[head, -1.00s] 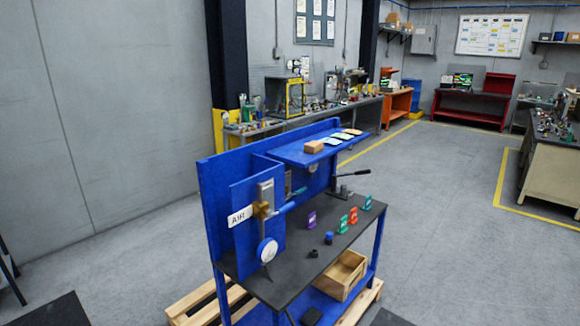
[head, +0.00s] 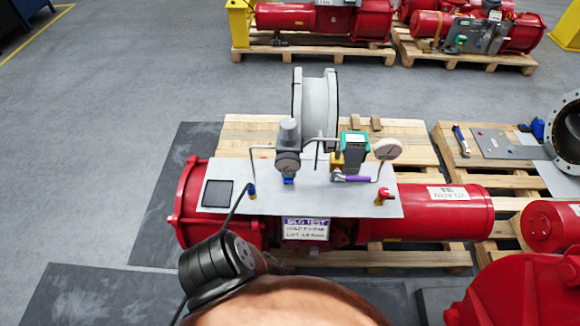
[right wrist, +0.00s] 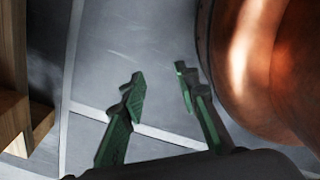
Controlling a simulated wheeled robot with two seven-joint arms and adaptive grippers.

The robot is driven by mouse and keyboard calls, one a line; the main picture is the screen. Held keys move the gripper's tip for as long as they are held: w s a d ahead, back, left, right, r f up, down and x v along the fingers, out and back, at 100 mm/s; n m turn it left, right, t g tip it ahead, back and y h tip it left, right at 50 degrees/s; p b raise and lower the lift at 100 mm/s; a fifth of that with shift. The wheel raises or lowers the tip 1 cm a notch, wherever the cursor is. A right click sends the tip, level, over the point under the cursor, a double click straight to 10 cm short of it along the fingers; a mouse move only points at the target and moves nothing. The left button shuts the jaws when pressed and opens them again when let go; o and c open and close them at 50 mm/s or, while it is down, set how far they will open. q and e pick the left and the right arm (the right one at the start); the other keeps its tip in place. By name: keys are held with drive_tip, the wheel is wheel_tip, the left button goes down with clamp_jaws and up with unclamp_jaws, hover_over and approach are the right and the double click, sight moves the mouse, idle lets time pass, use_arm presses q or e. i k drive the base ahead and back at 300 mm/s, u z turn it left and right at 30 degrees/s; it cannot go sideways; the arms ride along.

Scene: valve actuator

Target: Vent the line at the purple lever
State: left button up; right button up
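The purple lever (head: 355,179) sits on a grey panel (head: 330,200) mounted on a red valve actuator (head: 440,212). My right gripper (right wrist: 158,76) shows in the right wrist view, open and empty, with green finger pads, over floor. Neither gripper shows in the head view.
The actuator rests on a wooden pallet (head: 250,135) over dark mats. Another pallet (head: 460,165) with tools and a flange stands right. More red actuators (head: 305,17) stand behind. Red machinery (head: 520,290) is close at lower right. Open floor (head: 130,120) lies left.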

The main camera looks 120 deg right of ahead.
sight(336, 173)
drive_tip(key=z, duration=4.55)
